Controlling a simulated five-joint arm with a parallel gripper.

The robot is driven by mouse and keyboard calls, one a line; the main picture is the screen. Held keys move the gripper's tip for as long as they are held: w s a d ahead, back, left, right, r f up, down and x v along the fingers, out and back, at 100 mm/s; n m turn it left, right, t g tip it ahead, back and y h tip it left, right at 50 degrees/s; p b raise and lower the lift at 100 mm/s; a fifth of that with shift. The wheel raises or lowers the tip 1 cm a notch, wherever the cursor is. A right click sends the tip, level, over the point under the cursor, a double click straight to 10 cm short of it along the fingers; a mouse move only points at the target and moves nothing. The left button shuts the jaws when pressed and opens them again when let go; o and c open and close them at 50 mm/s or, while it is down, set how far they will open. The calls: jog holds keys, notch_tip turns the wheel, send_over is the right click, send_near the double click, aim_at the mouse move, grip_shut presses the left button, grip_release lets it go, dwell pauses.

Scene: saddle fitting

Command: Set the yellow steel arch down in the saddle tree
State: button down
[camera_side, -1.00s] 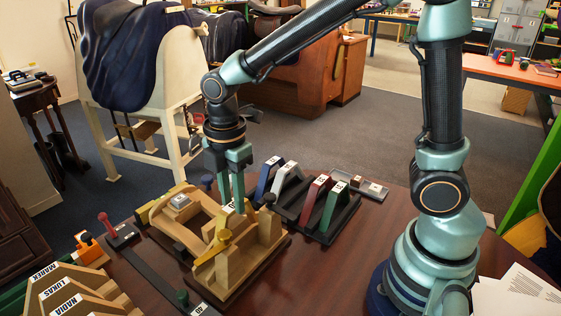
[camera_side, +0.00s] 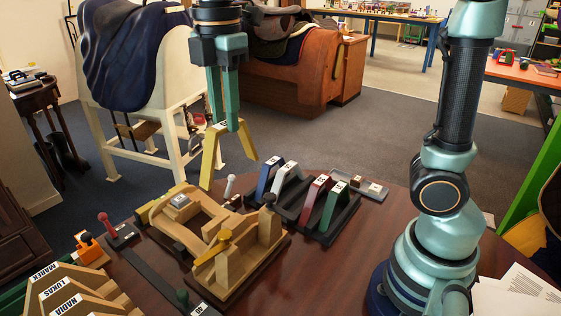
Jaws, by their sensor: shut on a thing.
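My gripper (camera_side: 224,124) is shut on the top of the yellow steel arch (camera_side: 210,157). The arch hangs upright with its two legs pointing down, in the air above the back of the table. The wooden saddle tree (camera_side: 188,234) sits on the table below and in front of it, in a wooden jig with a yellow lever (camera_side: 222,240). The arch is apart from the tree. The fingers hide part of the arch's top and right side.
A dark rack (camera_side: 330,225) holds blue, white, red and green arches right of the jig. Wooden name blocks (camera_side: 75,290) stand at the front left. A red-knobbed tool (camera_side: 106,223) and a small grey tray (camera_side: 365,188) lie on the table.

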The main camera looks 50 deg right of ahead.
jog(key=s+d+f+m, duration=0.2)
jog(key=d+f+m, duration=1.1)
jog(key=d+m, duration=0.4)
notch_tip(320, 180, up, 15)
jog(key=s+a+n, duration=0.3)
jog(key=a+n, duration=0.6)
jog(key=a, duration=0.1)
jog(key=s+a+n, duration=0.3)
jog(key=a+n, duration=0.5)
jog(key=a, duration=0.3)
notch_tip(320, 180, down, 25)
jog(key=shift+n, duration=0.3)
jog(key=shift+f, duration=0.1)
